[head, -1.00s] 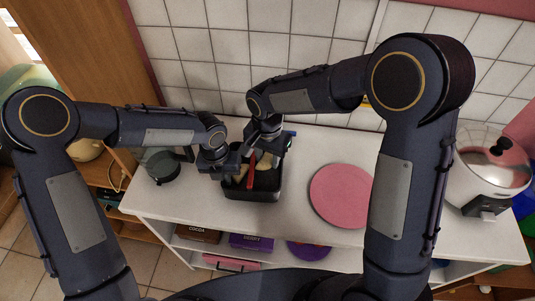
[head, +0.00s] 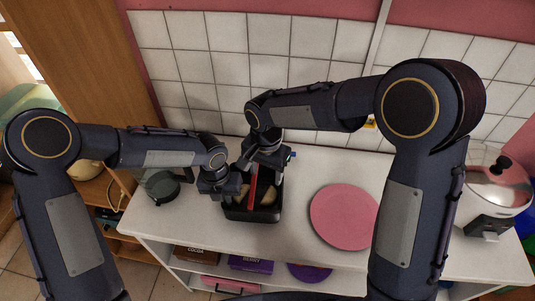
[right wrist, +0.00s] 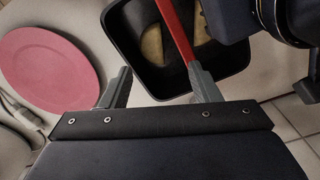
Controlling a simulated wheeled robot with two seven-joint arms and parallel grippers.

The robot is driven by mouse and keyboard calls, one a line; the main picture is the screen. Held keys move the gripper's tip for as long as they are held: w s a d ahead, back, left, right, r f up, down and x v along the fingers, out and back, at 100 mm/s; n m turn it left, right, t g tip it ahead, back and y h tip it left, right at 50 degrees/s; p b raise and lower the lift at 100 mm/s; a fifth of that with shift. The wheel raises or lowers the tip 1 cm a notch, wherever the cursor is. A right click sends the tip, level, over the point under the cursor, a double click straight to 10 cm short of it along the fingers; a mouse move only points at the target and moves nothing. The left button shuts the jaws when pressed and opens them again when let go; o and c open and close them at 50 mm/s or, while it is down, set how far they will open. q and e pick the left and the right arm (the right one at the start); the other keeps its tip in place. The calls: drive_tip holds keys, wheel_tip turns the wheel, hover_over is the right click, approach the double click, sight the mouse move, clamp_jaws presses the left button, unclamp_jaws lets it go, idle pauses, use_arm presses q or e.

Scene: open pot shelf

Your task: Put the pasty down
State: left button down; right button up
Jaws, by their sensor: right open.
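A black box (head: 252,216) stands on the white counter with a red divider (head: 253,187) across it. A pale, half-round pasty (head: 269,195) lies inside to the right of the divider. A second pale piece (head: 239,199) lies to its left. The box (right wrist: 232,60) and both pieces also show in the right wrist view. My right gripper (right wrist: 160,86) is open and empty at the box's edge; one finger overlaps the divider's end in that view. In the head view my right gripper (head: 262,160) is over the box's back. My left gripper (head: 222,188) is at the box's left side, jaws hidden.
A round pink plate (head: 344,216) lies to the right, with clear counter between it and the box. A dark green pot (head: 162,187) stands at the left. A steel cooker (head: 494,190) stands at the far right. Packages (head: 250,264) are on the shelf below.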

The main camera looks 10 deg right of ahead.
use_arm(q)
drive_tip(key=shift+a, duration=0.1)
use_arm(e)
wheel_tip(320, 180, up, 10)
drive_tip(key=shift+d+r, duration=0.15)
drive_tip(key=shift+r, duration=0.05)
drive_tip(key=shift+s, duration=0.1)
use_arm(q)
drive_tip(key=c, duration=1.6)
unclamp_jaws()
drive_tip(key=shift+o, duration=0.2)
